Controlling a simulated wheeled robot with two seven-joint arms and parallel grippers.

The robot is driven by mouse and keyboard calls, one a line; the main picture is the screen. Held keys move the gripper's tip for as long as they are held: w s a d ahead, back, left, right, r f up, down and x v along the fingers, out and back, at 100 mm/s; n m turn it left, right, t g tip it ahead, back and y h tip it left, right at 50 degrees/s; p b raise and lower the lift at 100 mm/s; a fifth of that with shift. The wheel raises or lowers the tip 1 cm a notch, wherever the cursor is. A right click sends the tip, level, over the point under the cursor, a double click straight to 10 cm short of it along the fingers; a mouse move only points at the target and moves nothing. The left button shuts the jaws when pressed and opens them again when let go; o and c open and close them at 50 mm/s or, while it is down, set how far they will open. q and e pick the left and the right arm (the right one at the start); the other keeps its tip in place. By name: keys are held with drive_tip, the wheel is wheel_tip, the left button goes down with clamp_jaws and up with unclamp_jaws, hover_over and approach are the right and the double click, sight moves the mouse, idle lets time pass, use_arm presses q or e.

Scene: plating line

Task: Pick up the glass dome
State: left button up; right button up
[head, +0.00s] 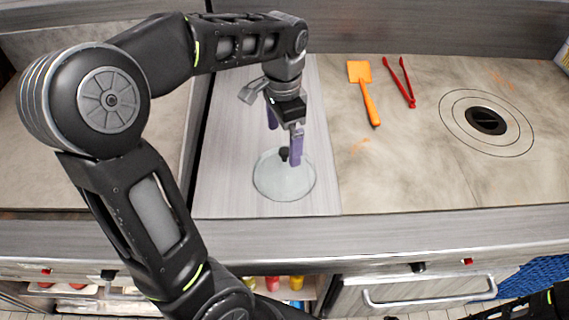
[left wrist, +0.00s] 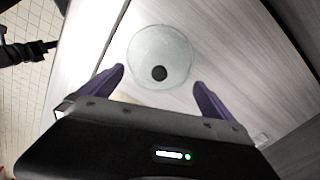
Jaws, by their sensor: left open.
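The glass dome (head: 277,182) is a clear round cover with a black knob on top, standing on the light wood-grain counter panel. It also shows in the left wrist view (left wrist: 160,45), with its black knob (left wrist: 158,73) between and beyond the fingertips. In the left wrist view the fingers (left wrist: 158,78) frame the dome's near side. I cannot tell if the fingers touch the dome. My right gripper is not seen; only a dark part of the arm shows at the bottom right.
An orange spatula (head: 364,92) and red tongs (head: 402,83) lie on the steel surface to the right. A round burner plate with a dark centre (head: 485,121) is farther right. Bottles (head: 284,283) stand on a shelf below. The panel around the dome is clear.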

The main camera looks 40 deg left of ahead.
sight(284, 150)
use_arm(q)
wheel_tip(284, 150, down, 5)
drive_tip(key=shift+f+p, duration=0.1)
drive_tip(key=shift+p, duration=0.6)
drive_tip(key=shift+c, duration=0.3)
drive_tip(key=shift+d, duration=0.1)
drive_tip(key=c, duration=1.8)
drive_tip(key=shift+o, duration=0.2)
wheel_tip(284, 150, up, 10)
drive_tip(key=shift+r+b, duration=0.1)
drive_tip(key=shift+b, duration=0.6)
drive_tip(key=shift+w, duration=0.1)
